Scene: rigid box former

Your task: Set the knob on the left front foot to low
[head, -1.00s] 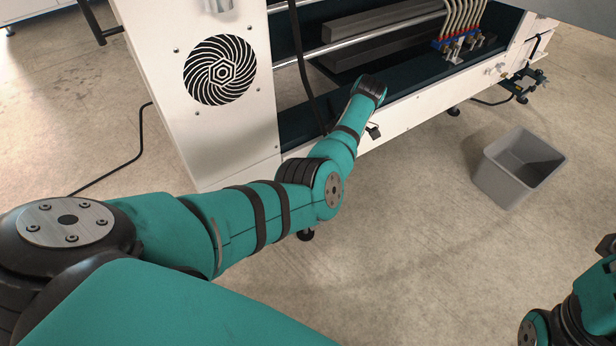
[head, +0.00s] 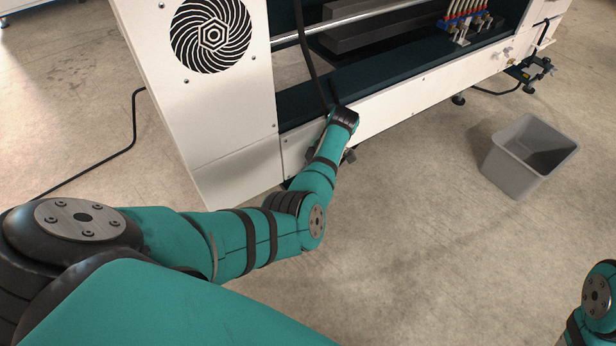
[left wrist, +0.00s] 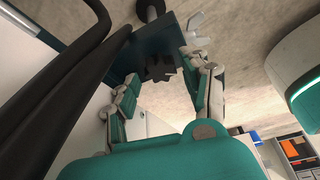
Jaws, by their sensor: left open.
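In the left wrist view my left gripper (left wrist: 161,70) is open, with its two fingers apart. A dark, lobed piece (left wrist: 160,66), which looks like the knob, shows between the fingertips. I cannot tell whether either finger touches it or which setting it is at. Beside it is a dark teal block (left wrist: 150,42) of the foot, with a round black foot pad (left wrist: 150,9) beyond. In the head view my left wrist (head: 344,118) is low at the machine's front edge and hides most of the gripper and the knob. My right gripper is outside both views.
The white machine (head: 225,110) with a round fan grille (head: 211,36) stands in front. Thick black cables (left wrist: 60,90) run close to the left gripper. A grey bin (head: 510,170) stands on the floor at right. Open floor lies before the machine.

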